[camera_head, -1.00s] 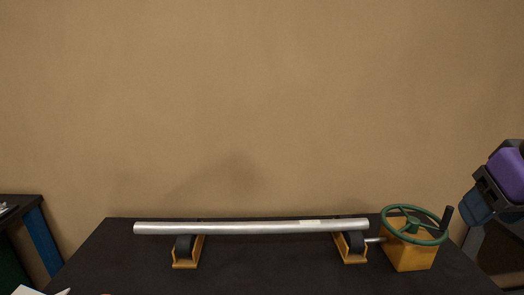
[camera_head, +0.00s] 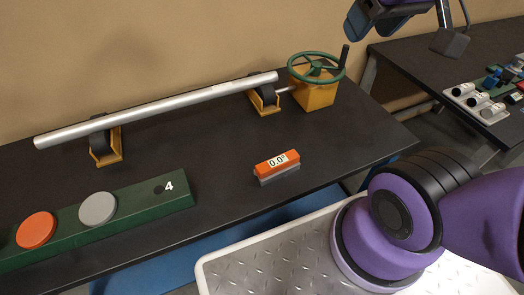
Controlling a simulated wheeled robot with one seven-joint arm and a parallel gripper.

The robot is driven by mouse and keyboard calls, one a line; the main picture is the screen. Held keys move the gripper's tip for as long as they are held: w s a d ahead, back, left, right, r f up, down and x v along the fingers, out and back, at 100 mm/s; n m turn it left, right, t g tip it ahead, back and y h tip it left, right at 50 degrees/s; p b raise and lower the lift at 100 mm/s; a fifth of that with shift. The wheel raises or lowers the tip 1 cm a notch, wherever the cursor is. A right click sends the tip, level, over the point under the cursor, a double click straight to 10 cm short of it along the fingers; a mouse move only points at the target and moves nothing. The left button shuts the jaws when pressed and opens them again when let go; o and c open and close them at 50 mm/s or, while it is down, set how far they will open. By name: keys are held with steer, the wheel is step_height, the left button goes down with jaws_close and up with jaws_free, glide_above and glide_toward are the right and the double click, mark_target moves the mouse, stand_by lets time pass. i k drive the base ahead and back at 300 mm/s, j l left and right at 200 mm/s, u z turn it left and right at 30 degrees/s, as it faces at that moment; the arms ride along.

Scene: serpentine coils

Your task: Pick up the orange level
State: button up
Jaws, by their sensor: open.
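The orange level (camera_head: 290,160) is a small block with an orange upper part, a grey lower part and a white display reading 0.0°. It stands on the black table (camera_head: 225,185), right of centre and near the front edge, with nothing touching its sides. My gripper (camera_head: 450,40) shows only partly at the top edge, as a dark finger at the upper right. It is open, well above and to the right of the level and apart from it. The rest of it is cut off by the frame.
A long silver pipe (camera_head: 160,108) rests on two orange-yellow roller stands behind the level. A yellow box with a green handwheel (camera_head: 317,66) stands at the back right. A green board (camera_head: 140,204) with orange and grey discs lies left. Another table (camera_head: 430,62) stands right.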

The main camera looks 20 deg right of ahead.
mark_target(281, 165)
steer(key=k+j+z, duration=0.1)
steer(key=j+z, duration=0.25)
steer(key=k+j+z, duration=0.15)
steer(key=z, duration=0.2)
steer(key=k+j+z, duration=0.2)
steer(key=z, duration=0.15)
steer(key=j, duration=0.1)
